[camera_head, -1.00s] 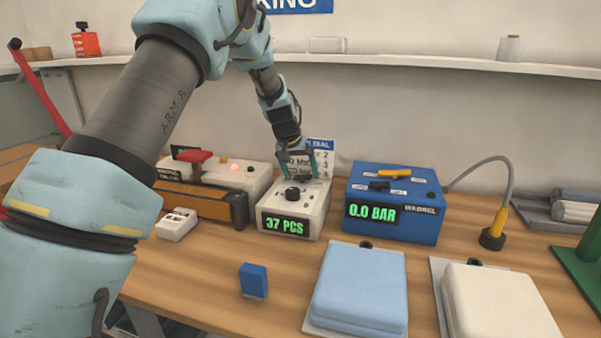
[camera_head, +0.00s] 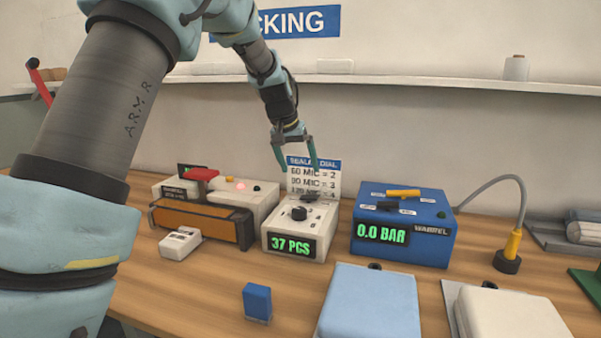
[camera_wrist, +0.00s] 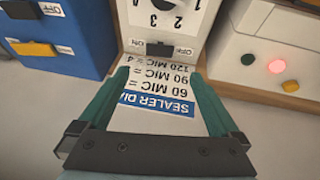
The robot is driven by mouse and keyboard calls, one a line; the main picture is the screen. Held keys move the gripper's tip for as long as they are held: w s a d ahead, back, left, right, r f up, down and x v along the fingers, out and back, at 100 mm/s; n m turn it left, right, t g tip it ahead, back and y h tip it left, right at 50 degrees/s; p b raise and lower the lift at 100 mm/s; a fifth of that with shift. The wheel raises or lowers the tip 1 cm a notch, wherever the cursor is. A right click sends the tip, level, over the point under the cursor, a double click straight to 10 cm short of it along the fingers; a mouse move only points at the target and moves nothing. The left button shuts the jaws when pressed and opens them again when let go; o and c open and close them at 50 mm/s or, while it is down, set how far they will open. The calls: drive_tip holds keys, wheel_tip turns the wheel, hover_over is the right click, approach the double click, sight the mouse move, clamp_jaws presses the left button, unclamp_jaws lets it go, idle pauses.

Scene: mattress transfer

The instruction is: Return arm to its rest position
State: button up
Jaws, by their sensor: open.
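My gripper (camera_head: 295,164) is open and empty in the head view. It hangs fingers down above the back of the white counter box (camera_head: 299,228), whose display reads 37 PCS. Its fingers are in front of the sealer dial card (camera_head: 326,178), which stands behind that box. In the wrist view, the green fingers of my gripper (camera_wrist: 160,88) are spread to either side of the card (camera_wrist: 172,92). The dial box (camera_wrist: 165,18) shows above it, with a dial and an ON/OFF switch. From these views I cannot tell whether a finger touches the card.
A blue box (camera_head: 400,227) reading 0.0 BAR stands to the right. A white sealer unit (camera_head: 262,192) with a red lit lamp is to the left. Blue and white folded mattresses (camera_head: 370,305) lie in front. A shelf (camera_head: 420,84) runs along the wall.

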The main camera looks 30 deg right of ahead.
idle(0.4)
drive_tip(key=s+a+f+n+y, duration=0.1)
drive_tip(key=a+f+n, duration=0.1)
drive_tip(key=a, duration=0.9)
drive_tip(key=s+a+f+n+y, duration=0.1)
drive_tip(key=a, duration=0.9)
drive_tip(key=s+a+f+n+y, duration=0.1)
drive_tip(key=s+a+f+n, duration=0.1)
drive_tip(key=s+a, duration=0.6)
drive_tip(key=s+a+f+n+y, duration=0.1)
drive_tip(key=s+a+f, duration=0.3)
drive_tip(key=s+a, duration=0.4)
drive_tip(key=a+n, duration=0.1)
drive_tip(key=a, duration=0.2)
drive_tip(key=shift+s+a+g, duration=0.25)
drive_tip(key=shift+a+g, duration=0.05)
drive_tip(key=shift+g, duration=0.1)
